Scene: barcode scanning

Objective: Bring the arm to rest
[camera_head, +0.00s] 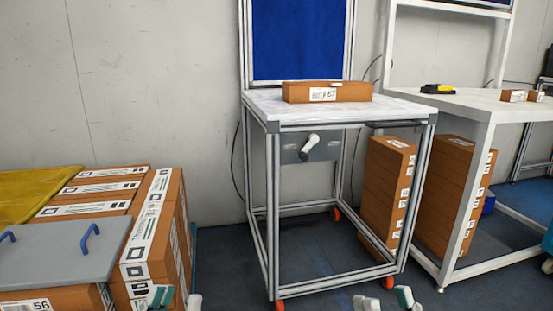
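My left gripper (177,300) shows at the bottom edge, left of centre, in front of the stacked cartons. Its two fingertips are apart with nothing seen between them. My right gripper (385,300) shows at the bottom edge, right of centre, below the front right leg of the wheeled table. Its fingertips are also apart, with nothing seen between them. Only the finger ends are in view; the rest of both arms is out of the picture.
A wheeled table (262,105) bears a brown carton (350,92). A white scanner (308,147) hangs on the panel below its top. Stacked cartons (147,230) with a grey handled board (70,255) stand left. A white bench (470,103) stands right. Floor between cartons and table is clear.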

